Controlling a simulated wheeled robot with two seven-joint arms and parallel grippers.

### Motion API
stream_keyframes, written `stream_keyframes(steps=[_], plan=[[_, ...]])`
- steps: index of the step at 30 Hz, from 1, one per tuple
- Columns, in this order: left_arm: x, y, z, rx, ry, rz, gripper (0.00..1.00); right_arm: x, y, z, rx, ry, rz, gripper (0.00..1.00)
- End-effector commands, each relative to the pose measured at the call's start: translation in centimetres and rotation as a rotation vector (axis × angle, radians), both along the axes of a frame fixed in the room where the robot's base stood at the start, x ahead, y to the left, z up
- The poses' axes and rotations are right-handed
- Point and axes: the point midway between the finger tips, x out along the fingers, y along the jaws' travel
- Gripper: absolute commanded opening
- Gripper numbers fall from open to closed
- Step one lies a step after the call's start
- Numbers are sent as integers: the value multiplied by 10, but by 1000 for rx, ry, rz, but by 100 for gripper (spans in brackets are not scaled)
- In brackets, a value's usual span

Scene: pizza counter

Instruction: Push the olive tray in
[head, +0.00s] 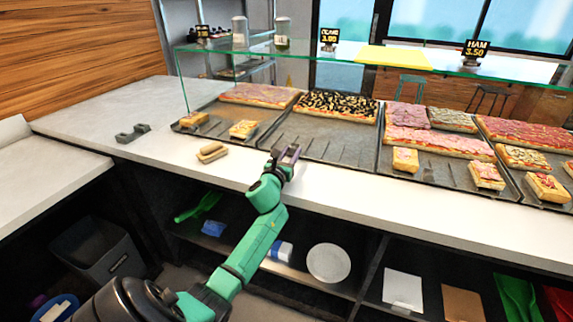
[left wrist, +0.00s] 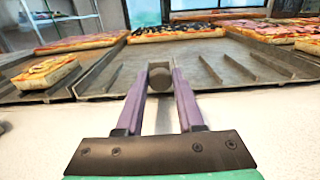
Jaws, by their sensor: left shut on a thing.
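The olive tray (head: 335,136) is a grey metal tray on the counter. A pizza topped with black olives (head: 337,105) lies at its back, and its front part is bare with ridges. In the left wrist view the tray (left wrist: 108,78) lies straight ahead. My left gripper (head: 287,155) is at the tray's front edge, left of its middle. Its purple fingers (left wrist: 160,75) are closed around a round grey knob (left wrist: 160,79) at that edge. The fingers hide part of the edge. My right gripper is not in view.
Pizza trays stand on both sides, the left one (head: 222,133) and the right one (head: 435,169). A glass shelf (head: 350,54) runs above them. A sandwich-like piece (head: 212,153) and a grey object (head: 133,133) lie on the white counter (head: 450,205), left of my gripper.

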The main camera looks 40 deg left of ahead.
Motion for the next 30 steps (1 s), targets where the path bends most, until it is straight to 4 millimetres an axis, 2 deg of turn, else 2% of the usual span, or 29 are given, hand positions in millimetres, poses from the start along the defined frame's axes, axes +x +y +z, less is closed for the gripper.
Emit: stream_keyframes(steps=[5, 6, 7, 8, 20, 23, 30], plan=[[2, 0, -1, -1, 3, -1, 0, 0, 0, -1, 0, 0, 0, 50], [2, 0, -1, -1, 4, -1, 48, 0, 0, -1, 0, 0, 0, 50], [2, 0, -1, -1, 4, -1, 60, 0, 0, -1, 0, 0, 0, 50], [2, 0, -1, -1, 4, 0, 65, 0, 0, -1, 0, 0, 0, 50], [-4, -1, -2, 1, 3, 1, 65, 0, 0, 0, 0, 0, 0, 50], [-16, -5, -2, 1, 4, 1, 65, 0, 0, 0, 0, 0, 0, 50], [-60, -21, -3, 0, 5, 0, 65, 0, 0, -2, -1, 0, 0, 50]])
